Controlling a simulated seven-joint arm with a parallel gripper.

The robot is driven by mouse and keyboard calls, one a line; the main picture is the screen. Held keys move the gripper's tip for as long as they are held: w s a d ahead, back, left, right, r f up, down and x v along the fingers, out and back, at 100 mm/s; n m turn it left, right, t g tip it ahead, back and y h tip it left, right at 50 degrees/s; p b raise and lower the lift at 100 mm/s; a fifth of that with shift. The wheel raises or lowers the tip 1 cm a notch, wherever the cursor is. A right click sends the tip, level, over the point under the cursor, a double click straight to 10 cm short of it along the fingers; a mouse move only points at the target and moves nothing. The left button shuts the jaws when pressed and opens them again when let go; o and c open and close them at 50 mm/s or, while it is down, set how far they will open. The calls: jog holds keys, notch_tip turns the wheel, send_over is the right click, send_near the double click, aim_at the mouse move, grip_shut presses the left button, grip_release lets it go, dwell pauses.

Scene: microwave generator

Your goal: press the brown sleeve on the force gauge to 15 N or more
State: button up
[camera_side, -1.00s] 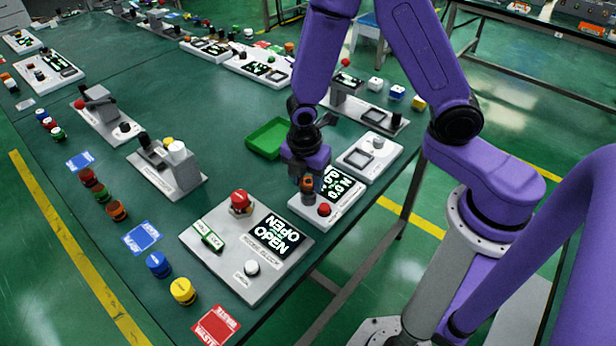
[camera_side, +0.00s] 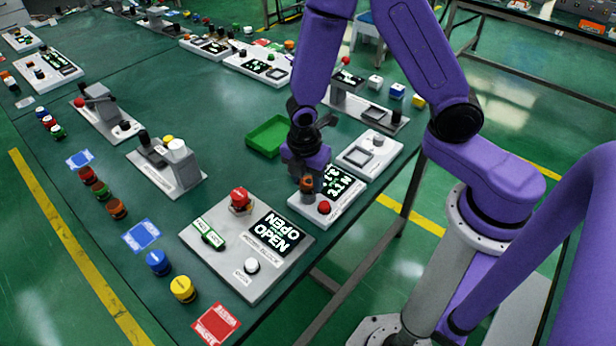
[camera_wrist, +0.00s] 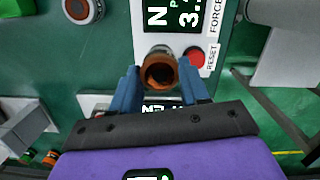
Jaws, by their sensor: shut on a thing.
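My gripper (camera_side: 307,183) points down over the white force gauge (camera_side: 300,208) near the table's right edge. In the wrist view its two blue fingers (camera_wrist: 160,88) are shut on the brown sleeve (camera_wrist: 159,70), a short hollow cylinder. The sleeve also shows in the side view (camera_side: 306,186), upright at the gauge's left part. Its lower end is at the gauge; the exact contact is hidden. The gauge display (camera_side: 342,184) reads about 2.1 N in the side view, and 3 and a cut-off decimal in the wrist view (camera_wrist: 172,15). A red reset button (camera_wrist: 193,57) lies beside the sleeve.
Several coloured cylinders line the left side.

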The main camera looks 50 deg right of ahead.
jog(key=shift+f, duration=0.4)
dwell(1.4)
jog(key=shift+r, duration=3.55)
jog(key=shift+w+d+m, duration=0.2)
jog(key=shift+d+m, duration=0.35)
jog(key=shift+m, duration=0.55)
jog(key=w+d+m+g+y, duration=0.1)
jog(key=d+m, duration=0.6)
jog(key=m, duration=1.1)
jog(key=shift+w+d+r+g, duration=0.3)
jog(key=shift+r, duration=0.15)
